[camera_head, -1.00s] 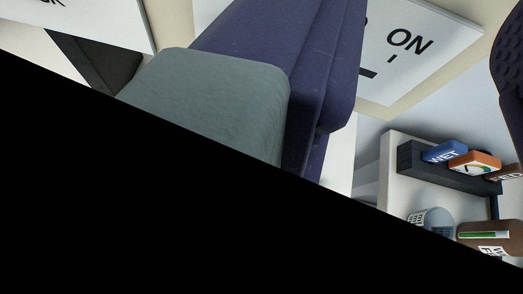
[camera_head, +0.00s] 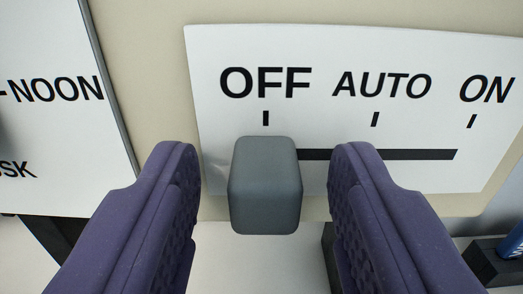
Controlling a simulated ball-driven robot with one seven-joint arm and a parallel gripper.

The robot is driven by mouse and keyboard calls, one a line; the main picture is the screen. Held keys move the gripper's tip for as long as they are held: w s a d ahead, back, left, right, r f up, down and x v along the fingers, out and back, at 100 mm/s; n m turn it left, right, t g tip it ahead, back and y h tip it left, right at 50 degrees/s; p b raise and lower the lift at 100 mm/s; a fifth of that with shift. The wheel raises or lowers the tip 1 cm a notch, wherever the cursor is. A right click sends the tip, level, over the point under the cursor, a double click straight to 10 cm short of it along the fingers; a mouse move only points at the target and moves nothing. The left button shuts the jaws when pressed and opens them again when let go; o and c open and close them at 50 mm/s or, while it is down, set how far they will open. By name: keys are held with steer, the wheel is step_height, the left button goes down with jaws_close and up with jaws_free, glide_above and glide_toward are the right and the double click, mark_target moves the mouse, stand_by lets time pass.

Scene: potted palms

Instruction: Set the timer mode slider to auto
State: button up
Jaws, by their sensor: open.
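The grey slider knob (camera_head: 265,185) stands at the left end of a dark slot (camera_head: 380,154), under the OFF mark. The slot runs right along a white label plate (camera_head: 300,60) printed OFF, AUTO and ON, each with a tick below it. The AUTO tick (camera_head: 374,119) is to the right of the knob. My gripper (camera_head: 265,170) is open, with one purple finger on each side of the knob. A gap shows between the knob and both fingers, so neither finger appears to touch it.
Another white label plate (camera_head: 45,100) with partly visible lettering, including "NOON", is at the left. A dark rack (camera_head: 495,265) with a blue item (camera_head: 513,243) is at the lower right. Dark block-like parts show below the panel.

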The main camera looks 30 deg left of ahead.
jaws_close()
steer(key=w+d, duration=0.2)
steer(key=d, duration=0.1)
steer(key=shift+w+d, duration=0.15)
steer(key=shift+d, duration=0.05)
jaws_free()
steer(key=p+v, duration=0.2)
steer(key=v, duration=0.5)
steer(key=shift+s+d, duration=0.25)
steer(key=shift+s, duration=0.1)
